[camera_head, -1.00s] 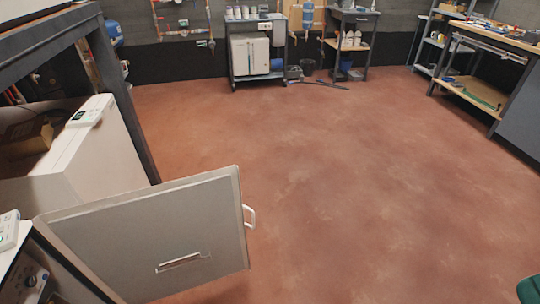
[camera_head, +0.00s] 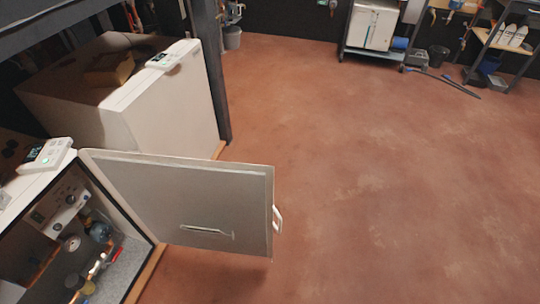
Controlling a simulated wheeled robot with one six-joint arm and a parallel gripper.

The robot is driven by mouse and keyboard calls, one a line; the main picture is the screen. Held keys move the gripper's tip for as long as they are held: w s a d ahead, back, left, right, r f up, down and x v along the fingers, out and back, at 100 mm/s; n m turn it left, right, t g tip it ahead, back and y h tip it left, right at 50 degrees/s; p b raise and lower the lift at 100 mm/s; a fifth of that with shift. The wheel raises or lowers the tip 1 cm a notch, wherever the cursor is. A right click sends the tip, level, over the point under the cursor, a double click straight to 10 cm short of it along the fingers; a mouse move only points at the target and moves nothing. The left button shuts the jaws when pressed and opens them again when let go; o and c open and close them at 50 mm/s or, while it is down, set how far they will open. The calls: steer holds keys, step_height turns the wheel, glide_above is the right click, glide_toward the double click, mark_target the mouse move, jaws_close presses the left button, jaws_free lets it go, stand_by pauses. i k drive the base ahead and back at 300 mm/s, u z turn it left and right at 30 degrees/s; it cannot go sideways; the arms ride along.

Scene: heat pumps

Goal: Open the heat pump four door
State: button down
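A heat pump (camera_head: 66,181) stands at the lower left with its front open. Its grey door (camera_head: 175,198) is swung wide out to the right over the floor. A white handle (camera_head: 278,218) is on the door's free edge, and a slot-like fitting (camera_head: 205,231) is on the face turned to me. Pipes, a gauge and valves (camera_head: 98,232) show inside the cabinet. No number is legible, so I cannot tell which pump is number four. My gripper is not in view.
A second white heat pump (camera_head: 135,105) stands behind, closed as far as I can see, beside a dark post (camera_head: 212,70). The red floor (camera_head: 390,180) to the right is clear. A cart (camera_head: 375,30) and shelf (camera_head: 500,50) stand at the back.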

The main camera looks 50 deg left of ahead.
mark_target(164, 194)
steer(key=u, duration=0.45)
steer(key=i, duration=0.75)
steer(key=u, duration=1.1)
steer(key=i, duration=0.35)
steer(key=u, duration=0.35)
